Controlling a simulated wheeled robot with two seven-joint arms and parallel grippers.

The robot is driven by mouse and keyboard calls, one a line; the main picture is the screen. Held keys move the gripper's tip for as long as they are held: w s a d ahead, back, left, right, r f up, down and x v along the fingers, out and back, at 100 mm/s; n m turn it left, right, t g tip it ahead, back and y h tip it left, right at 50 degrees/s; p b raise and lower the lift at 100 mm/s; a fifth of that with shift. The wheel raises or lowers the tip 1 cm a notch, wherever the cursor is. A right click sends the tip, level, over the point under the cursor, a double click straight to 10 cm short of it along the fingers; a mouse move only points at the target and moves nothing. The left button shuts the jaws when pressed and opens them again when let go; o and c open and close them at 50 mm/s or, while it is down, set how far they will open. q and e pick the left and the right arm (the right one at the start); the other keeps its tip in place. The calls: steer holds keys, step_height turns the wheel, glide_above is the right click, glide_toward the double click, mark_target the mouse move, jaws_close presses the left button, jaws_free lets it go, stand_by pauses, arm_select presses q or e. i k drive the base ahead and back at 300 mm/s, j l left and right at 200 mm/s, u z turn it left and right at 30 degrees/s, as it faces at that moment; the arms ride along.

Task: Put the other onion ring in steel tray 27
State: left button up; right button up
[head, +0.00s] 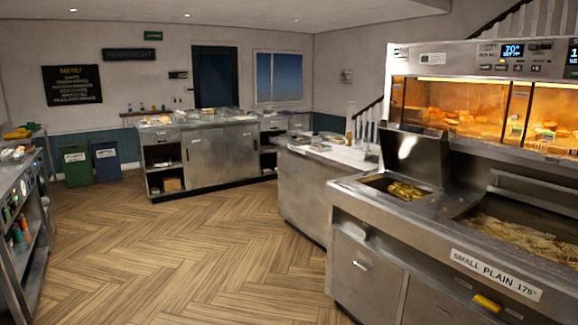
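Neither of my grippers is in view. I cannot pick out an onion ring or a tray marked 27 from here. Golden fried food lies behind glass in the lit warming cabinet (460,108) at the upper right, too small to identify. Several trays or containers sit on the far steel counter (222,157), but no number on them is readable.
The frying range (365,262) fills the right, with a "SMALL PLAIN 175" label (495,274). A pale-topped counter (300,190) stands beyond it. A steel unit (38,235) lines the left edge. Green (76,166) and blue (107,163) bins stand behind. The wooden floor (190,250) between is clear.

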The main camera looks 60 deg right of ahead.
mark_target(323, 150)
steer(key=k, duration=0.55)
steer(key=z, duration=1.2)
steer(key=i+j, duration=0.15)
steer(key=i, duration=0.55)
steer(key=i+j, duration=0.15)
steer(key=i, duration=0.6)
steer(key=i+j, duration=0.15)
steer(key=i, duration=0.55)
steer(key=i+l+u, duration=0.1)
steer(key=i, duration=2.3)
